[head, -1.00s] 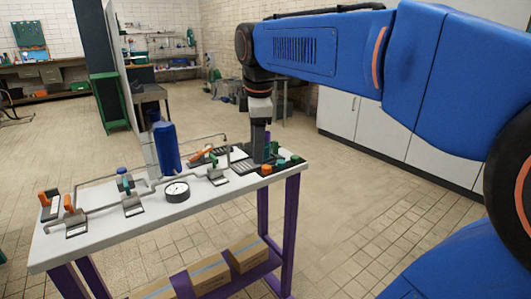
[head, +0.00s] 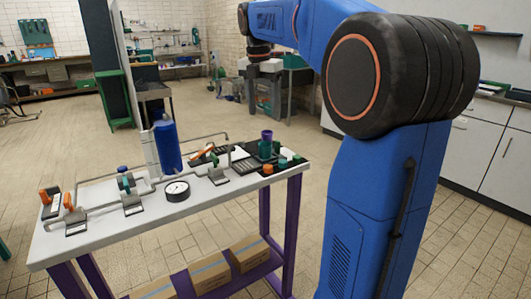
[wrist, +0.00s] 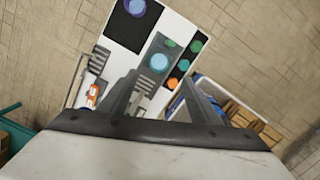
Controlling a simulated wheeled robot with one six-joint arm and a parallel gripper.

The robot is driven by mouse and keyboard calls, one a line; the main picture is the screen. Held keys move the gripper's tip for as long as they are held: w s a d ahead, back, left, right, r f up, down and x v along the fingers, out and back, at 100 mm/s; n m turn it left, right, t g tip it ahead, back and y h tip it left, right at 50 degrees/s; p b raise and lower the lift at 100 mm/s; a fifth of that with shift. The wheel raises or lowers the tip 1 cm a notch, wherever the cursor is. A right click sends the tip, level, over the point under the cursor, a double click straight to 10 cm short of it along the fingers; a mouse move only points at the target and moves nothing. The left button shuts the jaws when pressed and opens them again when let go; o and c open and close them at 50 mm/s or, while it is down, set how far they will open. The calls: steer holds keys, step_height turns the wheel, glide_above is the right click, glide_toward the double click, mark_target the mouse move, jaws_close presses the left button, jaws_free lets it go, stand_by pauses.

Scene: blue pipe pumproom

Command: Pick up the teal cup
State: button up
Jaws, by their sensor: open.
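The teal cup (head: 265,150) stands upright at the right end of the white table, with a purple cup (head: 267,135) rising behind it. In the wrist view the teal cup (wrist: 159,62) is a light teal circle on a grey plate, seen from above. My gripper (wrist: 158,76) is open and empty, its fingers apart, with the teal cup showing between and just beyond the fingertips. It is above the table, clear of the cup. In the head view, the gripper's jaws cannot be made out clearly against the background.
The white table (head: 100,240) holds pipework, a blue cylinder (head: 166,147) and a round gauge (head: 177,190). Small orange and green caps (head: 267,169) sit close to the cup. The purple cup (wrist: 135,7) stands on a black square. Cardboard boxes (head: 210,276) lie on the lower shelf.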

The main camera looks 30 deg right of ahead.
mark_target(265, 144)
steer(key=f, duration=0.4)
steer(key=d+f, duration=0.1)
steer(key=f, duration=0.8)
steer(key=shift+w+d+f, duration=0.15)
steer(key=shift+w+f, duration=0.1)
steer(key=shift+w, duration=0.15)
steer(key=c, duration=1.2)
